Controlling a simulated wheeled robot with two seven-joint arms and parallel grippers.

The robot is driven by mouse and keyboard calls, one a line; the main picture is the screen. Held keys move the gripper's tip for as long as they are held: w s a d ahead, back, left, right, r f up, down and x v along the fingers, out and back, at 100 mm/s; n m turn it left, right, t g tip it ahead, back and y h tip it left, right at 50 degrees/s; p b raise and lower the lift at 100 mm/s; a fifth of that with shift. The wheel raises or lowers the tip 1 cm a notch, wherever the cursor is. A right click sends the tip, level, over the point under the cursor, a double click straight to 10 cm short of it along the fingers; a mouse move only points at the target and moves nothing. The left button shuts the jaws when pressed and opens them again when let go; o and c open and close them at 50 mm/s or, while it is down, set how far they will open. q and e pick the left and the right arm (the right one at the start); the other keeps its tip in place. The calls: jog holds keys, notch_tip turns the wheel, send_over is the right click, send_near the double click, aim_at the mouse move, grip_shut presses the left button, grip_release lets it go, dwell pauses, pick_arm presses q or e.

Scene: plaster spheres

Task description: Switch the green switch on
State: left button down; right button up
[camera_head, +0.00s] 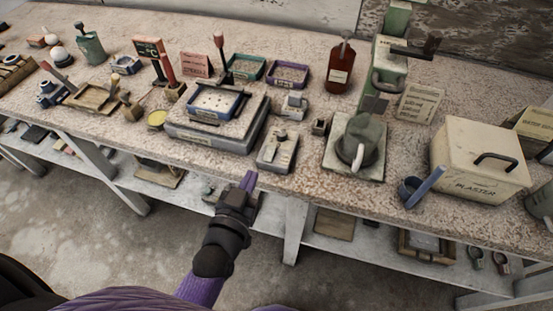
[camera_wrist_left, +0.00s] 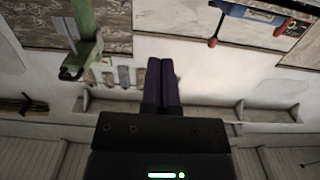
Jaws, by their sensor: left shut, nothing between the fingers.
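No clearly green switch can be made out. A small grey control box (camera_head: 277,151) with raised knobs sits at the front edge of the bench; its colours are too small to tell. My left gripper (camera_head: 248,180) is shut and empty, with purple fingers pointing up toward the bench. In the head view it appears just below and left of the control box, in front of the bench edge. The shut fingers also show in the left wrist view (camera_wrist_left: 162,85), with nothing between them. My right gripper is in neither view.
A grey machine with a blue tray (camera_head: 216,103) stands left of the control box. A red bottle (camera_head: 340,68) stands behind. A lower shelf (camera_head: 338,245) holds boards.

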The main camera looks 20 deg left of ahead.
pick_arm(q)
jog(key=shift+w+a, duration=0.1)
jog(key=b, duration=0.3)
send_over(267, 157)
jog(key=s, duration=0.2)
jog(key=shift+w+f, duration=0.25)
jog(key=shift+f, duration=0.2)
jog(key=f+b, duration=0.1)
jog(key=w+f, duration=0.1)
jog(key=f, duration=0.1)
jog(key=shift+w+f+b, duration=0.1)
jog(key=shift+f+b, duration=0.05)
jog(key=shift+b, duration=0.2)
jog(key=shift+w+f, duration=0.1)
jog(key=shift+f, duration=0.1)
